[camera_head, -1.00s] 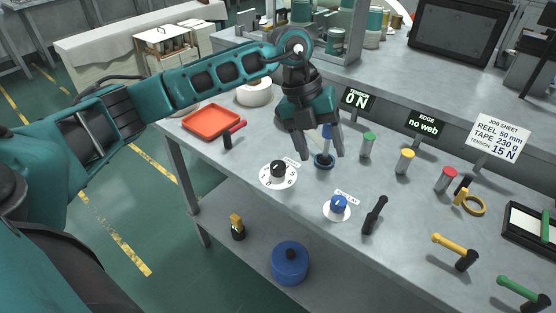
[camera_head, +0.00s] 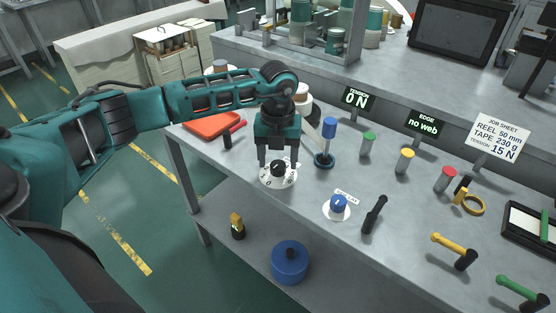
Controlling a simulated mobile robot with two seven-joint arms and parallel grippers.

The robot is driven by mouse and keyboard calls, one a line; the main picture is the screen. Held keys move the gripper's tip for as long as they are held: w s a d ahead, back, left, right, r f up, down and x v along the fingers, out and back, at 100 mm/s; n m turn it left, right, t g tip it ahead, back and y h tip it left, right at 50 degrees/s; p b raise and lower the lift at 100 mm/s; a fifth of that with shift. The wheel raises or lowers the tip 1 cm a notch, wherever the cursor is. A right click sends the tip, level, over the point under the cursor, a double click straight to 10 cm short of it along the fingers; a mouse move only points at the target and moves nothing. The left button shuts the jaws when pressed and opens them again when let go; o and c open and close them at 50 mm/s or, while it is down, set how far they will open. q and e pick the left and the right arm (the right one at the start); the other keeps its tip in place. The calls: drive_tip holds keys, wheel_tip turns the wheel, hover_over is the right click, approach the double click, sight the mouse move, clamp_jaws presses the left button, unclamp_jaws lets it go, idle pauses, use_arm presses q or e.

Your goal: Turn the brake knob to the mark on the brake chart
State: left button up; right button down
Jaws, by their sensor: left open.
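A black knob (camera_head: 278,169) sits on a round white dial (camera_head: 279,181) near the table's front edge. A blue knob (camera_head: 338,202) sits on a smaller white dial (camera_head: 328,214) to its right. Their labels are too small to read, so I cannot tell which is the brake knob. My left gripper (camera_head: 278,161) points down over the black knob, open, with one finger at each side of it. I cannot tell whether the fingers touch it. I cannot make out a brake chart. My right gripper is not in view.
A blue-topped post (camera_head: 329,137) stands right of the gripper, and a black lever (camera_head: 375,213) beyond the blue knob. A red tray (camera_head: 211,125) lies to the left. At the back stand a tension display (camera_head: 356,100) reading 0 N and a job sheet (camera_head: 499,136) reading 15 N.

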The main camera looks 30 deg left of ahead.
use_arm(q)
drive_tip(key=shift+f, duration=0.65)
drive_tip(key=c, duration=1.1)
drive_tip(key=shift+o, duration=0.2)
